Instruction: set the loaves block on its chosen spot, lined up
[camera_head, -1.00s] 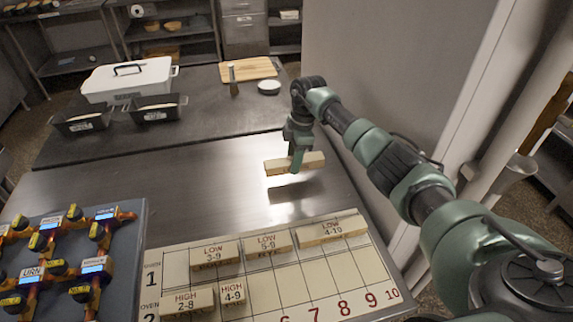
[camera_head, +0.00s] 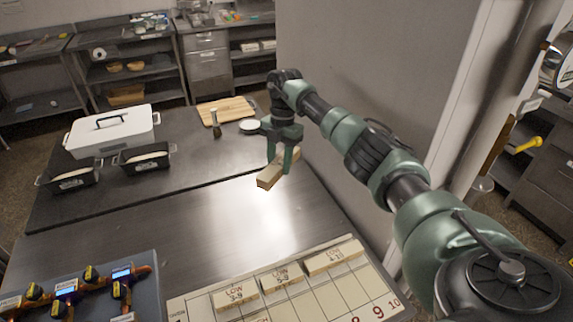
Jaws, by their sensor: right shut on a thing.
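My right gripper (camera_head: 281,169) is shut on a pale wooden block (camera_head: 268,181) and holds it above the bare steel table, beyond the planning board. The block's long side slants from lower left to upper right; no label on it can be read, so I cannot tell its name. The numbered board (camera_head: 371,289) lies at the bottom, with its lower part cut off by the picture edge. Along its top row stand a block marked LOW 3-9 (camera_head: 236,296), a second LOW block (camera_head: 283,276) and a third LOW block (camera_head: 333,257). My left gripper is out of view.
A blue-grey panel with valves and orange pipes (camera_head: 90,290) stands left of the board. Farther back are a white lidded box (camera_head: 112,133), two dark loaf tins (camera_head: 143,158), a cutting board (camera_head: 226,109) and a white round dish (camera_head: 249,126). The steel table (camera_head: 180,225) between is clear.

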